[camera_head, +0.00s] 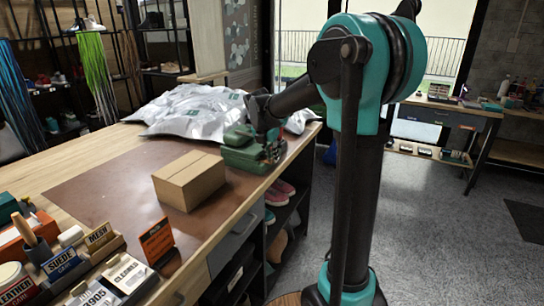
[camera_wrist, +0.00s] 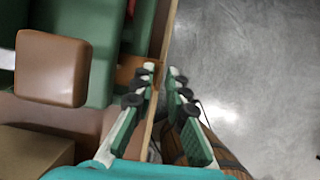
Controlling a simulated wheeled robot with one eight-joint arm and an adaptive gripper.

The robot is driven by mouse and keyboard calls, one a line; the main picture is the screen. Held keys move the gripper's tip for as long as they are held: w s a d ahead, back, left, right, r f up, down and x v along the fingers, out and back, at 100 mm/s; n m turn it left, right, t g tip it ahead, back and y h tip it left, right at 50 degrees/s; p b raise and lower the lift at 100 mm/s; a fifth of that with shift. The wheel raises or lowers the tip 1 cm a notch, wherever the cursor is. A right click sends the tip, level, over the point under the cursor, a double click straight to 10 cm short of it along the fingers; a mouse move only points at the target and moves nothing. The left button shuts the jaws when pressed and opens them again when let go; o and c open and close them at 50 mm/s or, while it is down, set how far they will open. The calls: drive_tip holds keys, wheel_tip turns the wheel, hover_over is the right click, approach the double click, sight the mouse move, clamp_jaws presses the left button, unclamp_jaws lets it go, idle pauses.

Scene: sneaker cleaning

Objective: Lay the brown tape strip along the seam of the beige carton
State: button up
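The beige carton (camera_head: 190,182) sits closed on the brown mat, left of the green tape dispenser (camera_head: 250,152). Its corner shows at the lower left of the wrist view (camera_wrist: 30,158). The dispenser's green body (camera_wrist: 103,45) fills the upper left there, with a brown rounded block (camera_wrist: 52,70) on it. A small orange-brown patch (camera_wrist: 126,75) shows beside the left fingertip; I cannot tell if it is the tape strip. My gripper (camera_wrist: 165,70) is open, fingertips a little apart, nothing visible held. It is at the dispenser and the table edge; the arm partly hides this in the head view.
The brown mat (camera_head: 100,195) has free room left of the carton. Silver-grey bags (camera_head: 195,108) lie behind the dispenser. Boxes, a brush and labelled signs (camera_head: 157,240) crowd the table's near left. Shoes stand on shelves below the table's right edge (camera_head: 283,187).

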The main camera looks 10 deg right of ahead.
clamp_jaws()
drive_tip(key=shift+d, duration=0.15)
drive_tip(key=s+d, duration=0.6)
drive_tip(key=d, duration=0.2)
idle(1.7)
drive_tip(key=shift+r, duration=0.1)
wheel_tip(320, 180, up, 8)
idle(1.2)
